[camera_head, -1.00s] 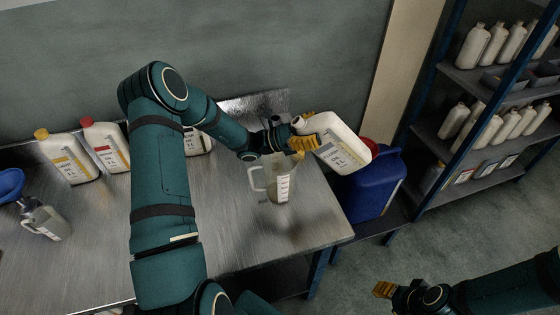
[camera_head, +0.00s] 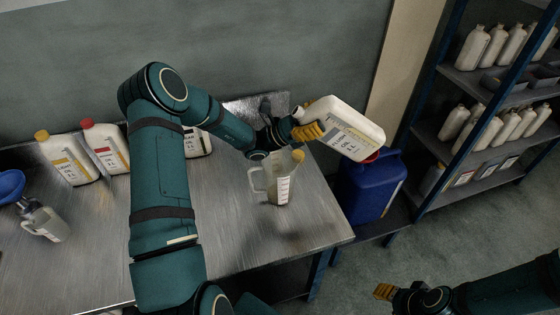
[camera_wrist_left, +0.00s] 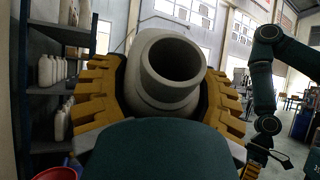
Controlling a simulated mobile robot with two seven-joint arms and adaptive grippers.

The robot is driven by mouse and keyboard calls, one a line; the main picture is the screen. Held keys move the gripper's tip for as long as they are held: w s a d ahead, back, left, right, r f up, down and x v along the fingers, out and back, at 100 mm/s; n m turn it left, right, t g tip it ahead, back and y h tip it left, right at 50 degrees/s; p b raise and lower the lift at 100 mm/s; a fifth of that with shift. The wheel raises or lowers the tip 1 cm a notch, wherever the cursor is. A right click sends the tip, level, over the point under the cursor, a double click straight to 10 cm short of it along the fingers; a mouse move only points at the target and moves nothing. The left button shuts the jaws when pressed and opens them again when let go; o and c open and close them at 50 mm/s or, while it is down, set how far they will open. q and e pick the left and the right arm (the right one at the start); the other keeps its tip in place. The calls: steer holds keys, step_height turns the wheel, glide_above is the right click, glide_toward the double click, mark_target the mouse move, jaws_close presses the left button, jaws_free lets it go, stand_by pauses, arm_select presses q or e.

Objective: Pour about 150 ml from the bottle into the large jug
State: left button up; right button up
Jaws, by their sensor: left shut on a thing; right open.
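My left gripper (camera_head: 306,131) is shut on the white bottle (camera_head: 352,124), which has a grey label and lies strongly tilted above the table's right edge. Its neck points left, above and behind the clear jug (camera_head: 280,181). The bottle's mouth (camera_wrist_left: 174,62) is uncapped in the left wrist view, between the yellow fingers (camera_wrist_left: 166,90). No stream shows there. The jug stands upright on the table, with a handle at its left and a scale on its front. A yellowish patch shows at its rim; its liquid level cannot be read. My right gripper (camera_head: 384,291) is open and empty at the lower right.
Bottles with a yellow cap (camera_head: 66,158) and a red cap (camera_head: 105,147) stand at the table's back left. A grey container (camera_head: 46,222) and blue funnel (camera_head: 10,185) are at the far left. A blue canister (camera_head: 369,187) stands right of the metal table (camera_head: 235,220). Shelves (camera_head: 500,110) are farther right.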

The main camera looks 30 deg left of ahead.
arm_select(q)
steer(key=shift+r+h+b, duration=0.35)
steer(key=shift+r+h, duration=0.55)
steer(key=shift+r, duration=0.2)
steer(key=shift+r+t, duration=0.1)
steer(key=shift+t, duration=0.2)
stand_by(0.3)
steer(key=shift+b, duration=0.3)
steer(key=shift+r+h, duration=0.1)
steer(key=shift+h, duration=0.2)
steer(key=shift+r, duration=0.1)
stand_by(0.4)
